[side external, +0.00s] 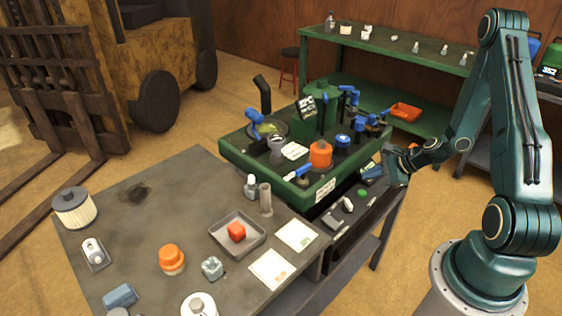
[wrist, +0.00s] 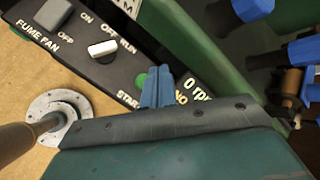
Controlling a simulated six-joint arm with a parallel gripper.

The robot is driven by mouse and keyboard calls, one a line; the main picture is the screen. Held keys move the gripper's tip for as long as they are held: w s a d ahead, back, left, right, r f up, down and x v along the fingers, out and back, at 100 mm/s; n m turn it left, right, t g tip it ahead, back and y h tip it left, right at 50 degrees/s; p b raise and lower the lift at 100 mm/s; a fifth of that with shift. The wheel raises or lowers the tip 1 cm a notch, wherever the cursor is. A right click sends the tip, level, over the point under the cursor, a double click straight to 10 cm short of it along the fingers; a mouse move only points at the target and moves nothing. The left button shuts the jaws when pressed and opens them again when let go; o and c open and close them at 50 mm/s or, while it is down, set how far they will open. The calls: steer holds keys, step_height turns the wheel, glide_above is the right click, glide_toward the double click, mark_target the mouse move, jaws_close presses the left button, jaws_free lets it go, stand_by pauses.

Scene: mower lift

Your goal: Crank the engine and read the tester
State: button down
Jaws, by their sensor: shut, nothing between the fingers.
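My gripper (wrist: 157,88) is shut and empty, its two blue-grey fingers together. In the wrist view its tips overlap the edge of the green START button (wrist: 141,80); I cannot tell whether they touch it. In the side view my gripper (side external: 374,174) is over the right end of the black control panel (side external: 335,217). The panel carries a pale OFF/RUN switch (wrist: 102,48) and a grey FUME FAN switch (wrist: 54,14). A dark readout (wrist: 196,88) shows "0 rpm" and the letters "NO", partly hidden by my gripper. The green engine stand (side external: 240,155) is behind the panel.
The grey bench (side external: 140,230) holds a tray (side external: 238,235), papers and loose parts. A green shelf (side external: 400,55) stands behind.

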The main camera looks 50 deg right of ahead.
mark_target(366, 193)
steer(key=shift+f, duration=1.7)
steer(key=shift+f, duration=0.9)
stand_by(1.9)
steer(key=shift+r, duration=0.25)
stand_by(2.4)
steer(key=shift+r, duration=0.65)
steer(key=shift+r, duration=0.1)
